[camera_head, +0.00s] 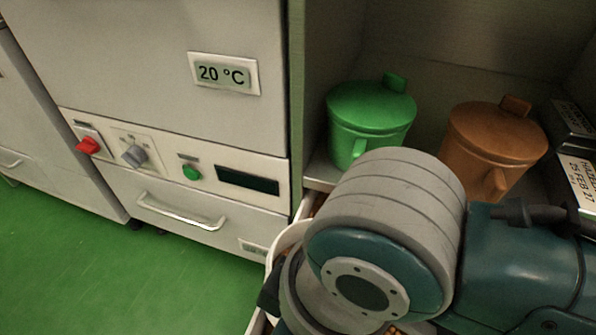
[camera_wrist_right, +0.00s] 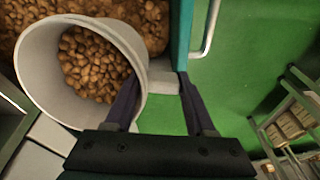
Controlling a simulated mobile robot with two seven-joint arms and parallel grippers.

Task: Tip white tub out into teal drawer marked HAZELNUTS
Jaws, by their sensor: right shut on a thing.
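The white tub (camera_wrist_right: 38,62) is in the left of the right wrist view, with its mouth toward the camera and brown nuts (camera_wrist_right: 92,62) inside. My right gripper (camera_wrist_right: 160,92) is shut on the tub's grey handle, at the rim's right side. Behind the tub, more nuts (camera_wrist_right: 150,22) lie in an open drawer with a teal wall (camera_wrist_right: 181,38). In the head view, the tub's white rim (camera_head: 288,238) shows beside my right arm, which hides most of the tub and drawer. I cannot read the drawer's label or tell the tub's exact tilt. My left gripper is not in view.
A green lidded pot (camera_head: 370,108) and a brown lidded pot (camera_head: 493,140) stand on the shelf behind my right arm. A white cabinet (camera_head: 150,50) with a handle and knobs is at left. Green floor (camera_head: 110,270) is clear. A rack (camera_wrist_right: 290,115) stands at right in the wrist view.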

